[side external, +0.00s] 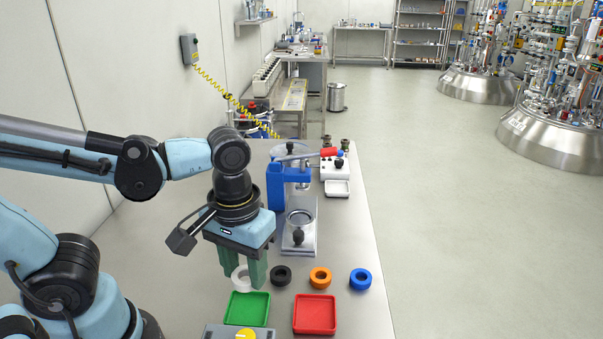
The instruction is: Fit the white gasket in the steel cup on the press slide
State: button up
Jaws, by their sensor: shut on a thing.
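The white gasket (241,277) is between the green fingers of my gripper (244,272), low over the steel table just behind the green tray. My gripper is shut on it, and a finger hides part of the ring. I cannot tell whether the gasket touches the table. The steel cup (300,217) sits on the press slide (301,243), to the right of and behind my gripper. The slide sticks out in front of the blue press (289,187) and has a black knob at its near end. The cup looks empty.
Black (281,275), orange (320,277) and blue (360,279) rings lie in a row to the right. A green tray (247,309) and a red tray (314,314) lie in front. A box with a yellow knob (245,334) is at the near edge.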

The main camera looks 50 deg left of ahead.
jog(key=n, duration=0.5)
send_over(300, 219)
jog(key=shift+f, duration=2.6)
jog(key=shift+f, duration=0.55)
jog(key=o, duration=1.6)
